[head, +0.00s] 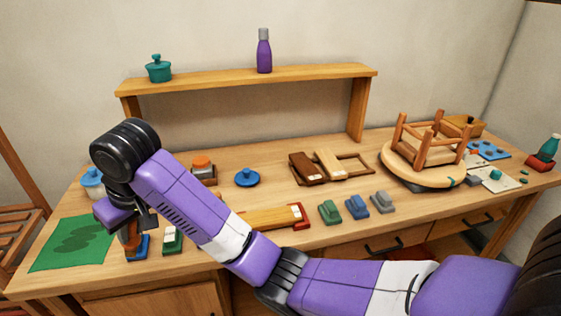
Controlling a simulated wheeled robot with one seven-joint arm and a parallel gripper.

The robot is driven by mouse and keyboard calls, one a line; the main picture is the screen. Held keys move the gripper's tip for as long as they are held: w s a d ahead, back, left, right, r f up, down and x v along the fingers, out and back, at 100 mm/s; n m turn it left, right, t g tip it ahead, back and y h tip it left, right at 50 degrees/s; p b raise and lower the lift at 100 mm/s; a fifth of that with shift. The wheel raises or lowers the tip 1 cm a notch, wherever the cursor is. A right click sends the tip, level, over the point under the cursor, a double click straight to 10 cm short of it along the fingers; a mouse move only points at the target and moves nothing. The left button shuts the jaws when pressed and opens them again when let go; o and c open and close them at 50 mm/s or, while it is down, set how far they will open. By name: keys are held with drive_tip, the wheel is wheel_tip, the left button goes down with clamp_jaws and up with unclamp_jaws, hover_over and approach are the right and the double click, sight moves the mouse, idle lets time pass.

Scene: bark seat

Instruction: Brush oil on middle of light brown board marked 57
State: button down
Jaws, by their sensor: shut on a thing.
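A light brown board (330,162) lies beside a dark brown board (307,169) in the middle of the bench; I cannot read any number on either. My gripper (131,222) is at the bench's left front, pointing down and partly hidden by its own wrist. It is shut on an upright orange-brown handle (131,240), which looks like a brush handle. The handle's lower end is at a small blue block or stand (139,250); I cannot tell whether it sits in it.
A green mat (72,246) lies left of my gripper. Green (330,212), blue (356,207) and grey (383,202) blocks stand in front of the boards. An upturned stool (428,148) is at the right. A wooden shelf (225,84) spans the back. A blue lid (247,178) lies mid-bench.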

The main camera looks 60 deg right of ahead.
drive_tip(key=d+r, duration=1.1)
drive_tip(key=r, duration=0.1)
drive_tip(key=s+d+r+t+b, duration=0.1)
drive_tip(key=s+d+r, duration=0.1)
drive_tip(key=s+d, duration=0.5)
drive_tip(key=s+d+f+m+h+b, duration=0.1)
drive_tip(key=s+d+f, duration=0.4)
drive_tip(key=s+d, duration=0.45)
drive_tip(key=s+d+f+m+h+b, duration=0.1)
drive_tip(key=s+d+f+m+h, duration=0.1)
drive_tip(key=s+d+f, duration=0.55)
drive_tip(key=shift+s+d+f+t+b, duration=0.15)
drive_tip(key=shift+s+f+b, duration=0.5)
drive_tip(key=shift+b, duration=0.2)
drive_tip(key=shift+s+d+f+t+b, duration=0.15)
drive_tip(key=shift+s+f+b, duration=0.35)
drive_tip(key=shift+f+b, duration=0.25)
drive_tip(key=shift+r, duration=0.1)
